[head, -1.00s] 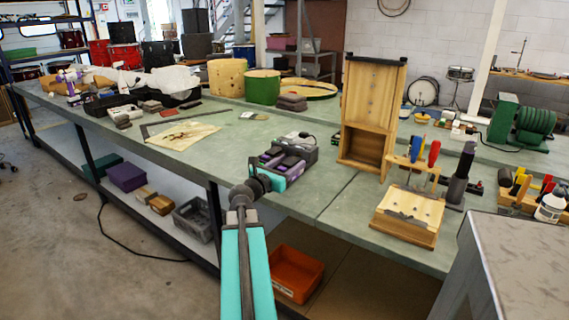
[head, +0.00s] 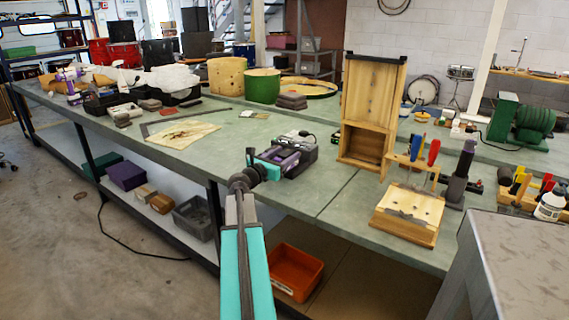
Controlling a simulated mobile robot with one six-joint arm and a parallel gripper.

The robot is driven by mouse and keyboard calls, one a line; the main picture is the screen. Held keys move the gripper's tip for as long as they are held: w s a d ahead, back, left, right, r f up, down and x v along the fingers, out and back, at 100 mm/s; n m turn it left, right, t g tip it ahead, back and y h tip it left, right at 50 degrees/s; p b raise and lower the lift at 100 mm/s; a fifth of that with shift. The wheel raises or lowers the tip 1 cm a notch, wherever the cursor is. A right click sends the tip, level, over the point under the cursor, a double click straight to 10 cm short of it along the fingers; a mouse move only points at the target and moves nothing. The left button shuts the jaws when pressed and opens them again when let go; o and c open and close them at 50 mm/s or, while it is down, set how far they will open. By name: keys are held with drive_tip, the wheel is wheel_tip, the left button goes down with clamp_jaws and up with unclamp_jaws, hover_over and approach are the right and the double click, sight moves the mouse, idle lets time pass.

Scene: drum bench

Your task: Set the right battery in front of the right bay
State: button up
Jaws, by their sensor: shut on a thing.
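The charger (head: 303,163) is a dark box on the bench, just beyond my gripper, near the bench's front edge. My gripper (head: 276,163), with teal jaws, is at the charger's left front side and is shut on a purple and dark battery (head: 287,160). The jaws and wrist cover much of the battery. I cannot tell whether it touches the charger or the bench. The bays and any other battery are too small or hidden to make out.
A tall wooden cabinet (head: 372,110) stands right of the charger, with a wooden tool block (head: 408,215) nearer. The green-grey bench top (head: 235,155) between sheet and gripper is bare. An orange bin (head: 296,272) sits below.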

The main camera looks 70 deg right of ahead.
drive_tip(key=shift+w+d, duration=0.3)
drive_tip(key=shift+d, duration=0.2)
drive_tip(key=shift+a+f, duration=0.15)
drive_tip(key=shift+f, duration=1.6)
drive_tip(key=shift+f, duration=0.15)
drive_tip(key=o, duration=1.4)
drive_tip(key=shift+s, duration=0.1)
drive_tip(key=shift+v, duration=6.05)
